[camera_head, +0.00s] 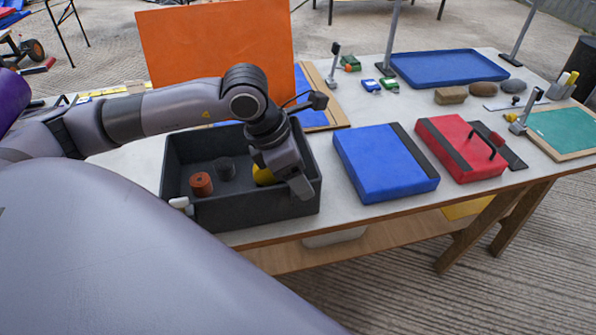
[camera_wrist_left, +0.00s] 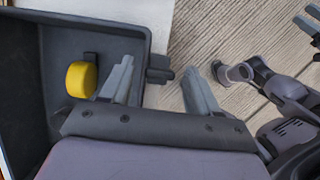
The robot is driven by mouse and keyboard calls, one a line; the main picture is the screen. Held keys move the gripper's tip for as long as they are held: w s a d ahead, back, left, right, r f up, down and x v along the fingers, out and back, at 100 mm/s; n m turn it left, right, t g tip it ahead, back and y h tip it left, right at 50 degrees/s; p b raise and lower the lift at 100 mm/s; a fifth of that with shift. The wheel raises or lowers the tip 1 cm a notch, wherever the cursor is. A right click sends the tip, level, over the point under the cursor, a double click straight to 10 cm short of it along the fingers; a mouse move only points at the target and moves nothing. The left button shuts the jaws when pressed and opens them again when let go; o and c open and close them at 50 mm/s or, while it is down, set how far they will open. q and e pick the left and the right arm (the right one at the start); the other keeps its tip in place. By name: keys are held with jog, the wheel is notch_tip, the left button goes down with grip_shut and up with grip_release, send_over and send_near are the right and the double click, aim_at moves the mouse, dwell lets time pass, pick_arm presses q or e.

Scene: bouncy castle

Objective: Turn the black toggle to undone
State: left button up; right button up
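My left gripper (camera_head: 298,188) reaches down over the front right of a dark grey bin (camera_head: 245,209). In the left wrist view its two fingers (camera_wrist_left: 158,88) are spread apart. A small black piece (camera_wrist_left: 158,70), which looks like the black toggle, sticks out from the bin's wall and shows between the fingers. I cannot tell whether either finger touches it. In the head view the arm and gripper hide this spot. A yellow round thing (camera_wrist_left: 81,79) lies inside the bin, partly hidden by the gripper in the head view.
A white knob (camera_head: 180,203) sits at the bin's front left. A blue pad (camera_head: 383,165) and a red pad (camera_head: 455,145) lie to the right. An orange panel (camera_head: 215,45) stands behind.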

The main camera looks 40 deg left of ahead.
pick_arm(q)
jog(key=c, duration=0.9)
